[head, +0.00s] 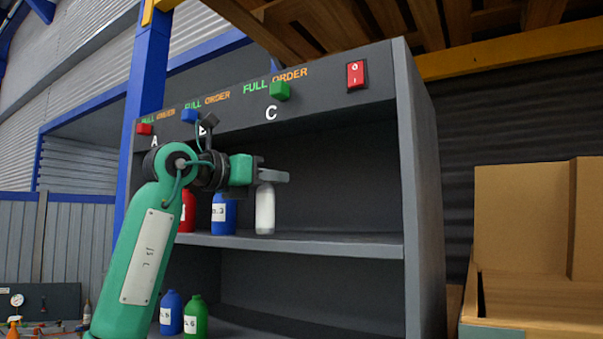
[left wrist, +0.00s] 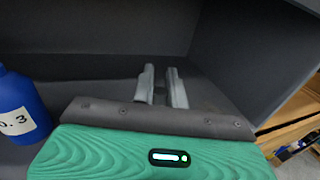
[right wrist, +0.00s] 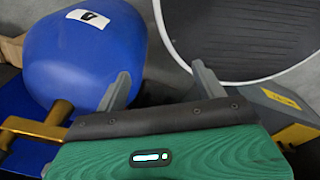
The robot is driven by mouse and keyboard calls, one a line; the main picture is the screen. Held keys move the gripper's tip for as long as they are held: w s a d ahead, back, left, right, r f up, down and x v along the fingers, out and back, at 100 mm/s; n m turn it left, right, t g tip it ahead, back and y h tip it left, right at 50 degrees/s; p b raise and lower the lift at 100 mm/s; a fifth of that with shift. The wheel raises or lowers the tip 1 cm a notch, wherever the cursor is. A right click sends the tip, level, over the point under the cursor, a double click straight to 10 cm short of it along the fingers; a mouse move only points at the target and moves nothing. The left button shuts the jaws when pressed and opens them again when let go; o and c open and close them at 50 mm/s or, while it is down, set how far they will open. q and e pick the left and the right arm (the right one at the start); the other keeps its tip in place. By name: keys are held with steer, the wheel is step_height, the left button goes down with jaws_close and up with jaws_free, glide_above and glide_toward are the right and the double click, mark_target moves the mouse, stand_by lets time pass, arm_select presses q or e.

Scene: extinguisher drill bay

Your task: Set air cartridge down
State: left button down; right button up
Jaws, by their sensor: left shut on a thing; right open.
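The air cartridge, a white-grey cylinder (head: 265,210), is upright at the upper shelf (head: 310,245) under the letter C. My left gripper (head: 272,176) is shut on its top. The cartridge's base is at about shelf level; I cannot tell whether it touches. In the left wrist view the two fingers (left wrist: 162,88) are close together and the cartridge is mostly hidden. A blue bottle (head: 223,214) marked 3 stands left of it, also in the left wrist view (left wrist: 18,105). My right gripper (right wrist: 162,88) is open and empty in the right wrist view; it is not in the head view.
A red bottle (head: 187,211) stands further left on the upper shelf. Blue (head: 171,312) and green (head: 195,316) bottles stand on the lower shelf. The upper shelf right of the cartridge is clear. The right wrist view shows a large blue rounded object (right wrist: 85,55) and a pale-rimmed dark disc (right wrist: 245,35).

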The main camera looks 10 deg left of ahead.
arm_select(q)
steer(key=f+p+x, duration=0.1)
steer(key=p+x, duration=0.3)
steer(key=x, duration=0.3)
steer(key=c, duration=1.4)
jaws_free()
steer(key=shift+w+d, duration=0.15)
steer(key=shift+d, duration=0.05)
steer(key=shift+c, duration=0.2)
arm_select(e)
step_height(320, 180, up, 5)
steer(key=shift+r, duration=0.15)
arm_select(q)
steer(key=shift+a+r, duration=0.1)
